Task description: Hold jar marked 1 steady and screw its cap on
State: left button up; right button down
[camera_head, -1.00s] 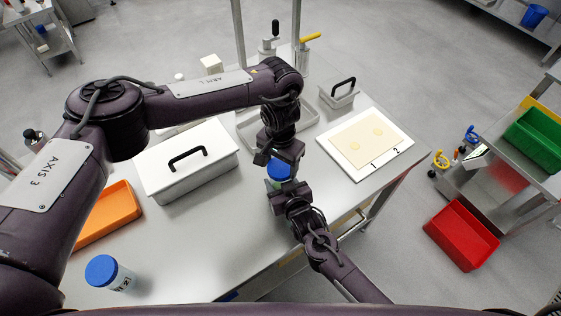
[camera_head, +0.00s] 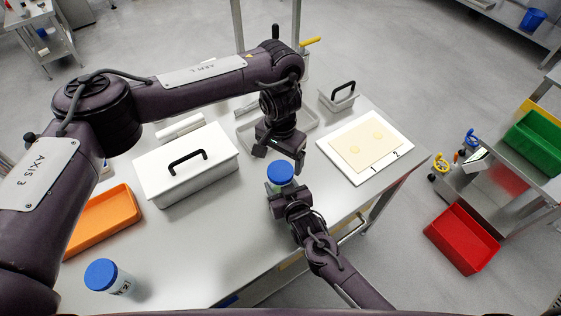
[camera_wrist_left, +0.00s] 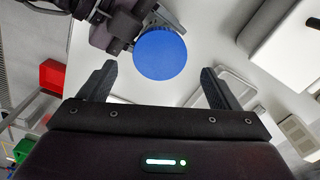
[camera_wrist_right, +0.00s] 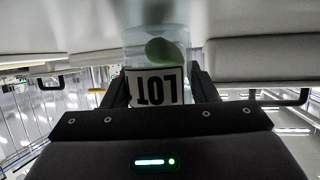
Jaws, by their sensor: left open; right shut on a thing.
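A clear jar (camera_wrist_right: 157,48) with a green piece inside stands between the fingers of my right gripper (camera_wrist_right: 160,88), which is shut on it. Its label (camera_wrist_right: 154,86) shows large black characters, upside down; I cannot read a jar number 1. A blue cap (camera_head: 281,173) sits on top of the jar. From here I cannot tell how tightly. My left gripper (camera_head: 282,158) is open, just above and behind the cap in the head view. In the left wrist view the round cap (camera_wrist_left: 160,53) lies beyond the open fingertips, not gripped.
Another blue-capped jar (camera_head: 108,276) stands at the front left. A white lidded box (camera_head: 210,182) and an orange tray (camera_head: 103,222) are on the left. A white board (camera_head: 397,134) with dough, marked 1 and 2, lies right. A metal tray (camera_head: 246,143) is behind my left gripper.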

pick_arm(q)
jog(key=shift+o, duration=0.2)
jog(key=shift+o, duration=1.4)
notch_tip(320, 180, up, 12)
pick_arm(e)
jog(key=shift+c, duration=2.3)
grip_release()
